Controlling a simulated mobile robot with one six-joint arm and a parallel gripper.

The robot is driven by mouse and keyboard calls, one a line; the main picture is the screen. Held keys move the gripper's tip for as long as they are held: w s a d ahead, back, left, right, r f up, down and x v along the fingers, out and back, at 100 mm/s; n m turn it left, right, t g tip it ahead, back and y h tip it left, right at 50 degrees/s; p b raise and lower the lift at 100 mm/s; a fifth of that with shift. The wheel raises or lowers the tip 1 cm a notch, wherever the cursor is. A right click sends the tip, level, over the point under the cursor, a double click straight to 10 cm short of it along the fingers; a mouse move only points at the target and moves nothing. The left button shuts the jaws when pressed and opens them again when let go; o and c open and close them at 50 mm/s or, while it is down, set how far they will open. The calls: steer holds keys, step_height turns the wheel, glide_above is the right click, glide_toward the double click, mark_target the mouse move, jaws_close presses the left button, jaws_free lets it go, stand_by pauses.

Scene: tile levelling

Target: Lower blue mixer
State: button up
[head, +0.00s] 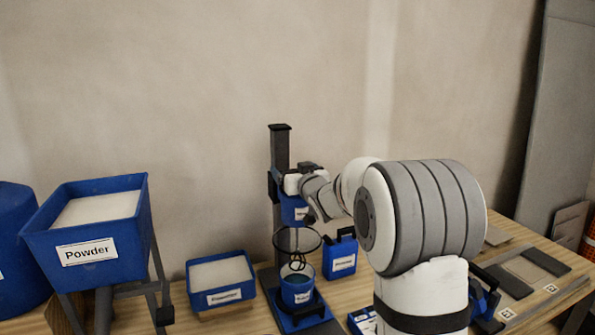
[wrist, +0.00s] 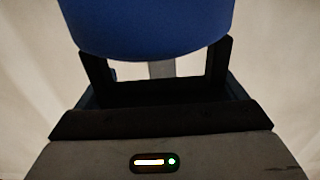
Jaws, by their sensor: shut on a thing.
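The blue mixer (head: 294,209) is mounted on a dark upright column (head: 281,148) left of my arm in the head view. The bucket stands upright on the mixer's base. My gripper (wrist: 158,65) is shut on the mixer, whose rounded blue body (wrist: 150,28) fills the top of the wrist view between the fingers. The exact grip is partly hidden in the head view.
A blue powder hopper (head: 95,225) stands on a frame at the left, with a blue tray of white material (head: 221,280) beside the mixer. A small blue labelled container (head: 341,257) is right behind the bucket. Tiles (head: 525,272) lie on the wooden table at the right.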

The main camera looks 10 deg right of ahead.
mark_target(295, 212)
steer(key=c, duration=0.4)
step_height(295, 212, down, 13)
steer(key=b, duration=1)
steer(key=shift+f+b, duration=0.1)
steer(key=shift+b, duration=0.2)
steer(key=o, duration=1.1)
steer(key=shift+f, duration=0.1)
steer(key=shift+r, duration=0.2)
